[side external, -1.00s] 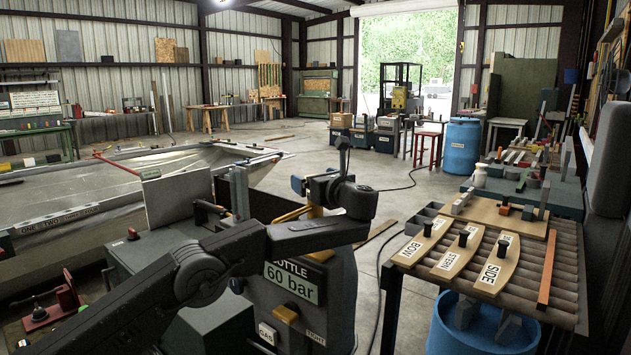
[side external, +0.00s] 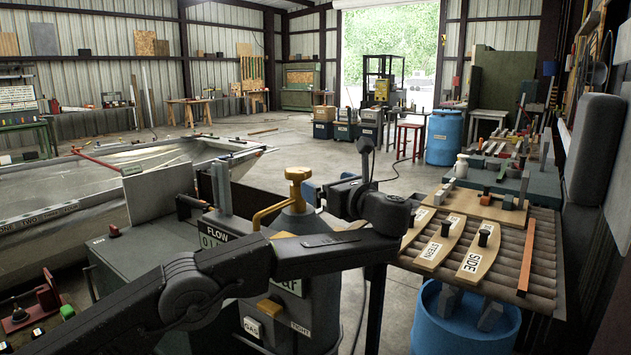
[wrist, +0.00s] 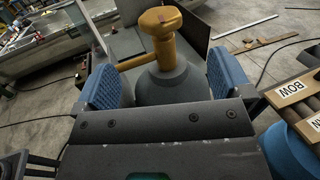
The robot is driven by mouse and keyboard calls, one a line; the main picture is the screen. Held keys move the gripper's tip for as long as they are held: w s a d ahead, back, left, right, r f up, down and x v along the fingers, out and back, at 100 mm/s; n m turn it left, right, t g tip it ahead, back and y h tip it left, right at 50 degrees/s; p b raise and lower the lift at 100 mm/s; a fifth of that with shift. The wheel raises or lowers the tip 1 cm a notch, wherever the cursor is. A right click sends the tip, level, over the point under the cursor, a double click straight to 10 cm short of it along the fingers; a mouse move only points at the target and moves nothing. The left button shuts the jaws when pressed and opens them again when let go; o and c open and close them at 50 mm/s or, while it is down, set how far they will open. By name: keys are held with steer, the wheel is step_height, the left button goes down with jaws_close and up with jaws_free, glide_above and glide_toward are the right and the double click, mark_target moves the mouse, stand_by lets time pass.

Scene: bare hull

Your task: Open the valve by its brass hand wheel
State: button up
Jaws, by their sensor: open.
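The brass hand wheel (side external: 297,174) tops a brass valve with a side pipe (side external: 270,213) on a grey bottle (side external: 298,222). In the wrist view the wheel (wrist: 160,20) stands at the top centre, beyond the fingertips, with the bottle's grey shoulder (wrist: 166,85) between and below the fingers. My gripper (side external: 312,193) is just right of the wheel in the side view. In the wrist view my gripper (wrist: 162,82) has its two blue-padded fingers wide apart with nothing gripped. Contact with the wheel does not show.
A slatted table (side external: 500,240) with labelled wooden boards (side external: 475,255) stands to the right, above a blue barrel (side external: 465,320). A grey panel (side external: 160,193) stands upright left of the bottle. A metal hull (side external: 80,190) lies further left. Open floor lies behind.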

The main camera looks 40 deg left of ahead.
steer(key=shift+s+d, duration=0.2)
steer(key=shift+d, duration=0.45)
step_height(320, 180, up, 6)
steer(key=r+n+t+h, duration=0.1)
steer(key=n+t+h, duration=0.3)
steer(key=n, duration=2.8)
glide_above(301, 179)
steer(key=shift+w+a+f+t+y, duration=0.15)
steer(key=shift+f+t+y, duration=0.1)
steer(key=shift+t+y, duration=0.35)
step_height(301, 179, down, 7)
steer(key=shift+f, duration=0.15)
steer(key=shift+x, duration=1.1)
steer(key=shift+w+a, duration=0.25)
steer(key=shift+a, duration=0.1)
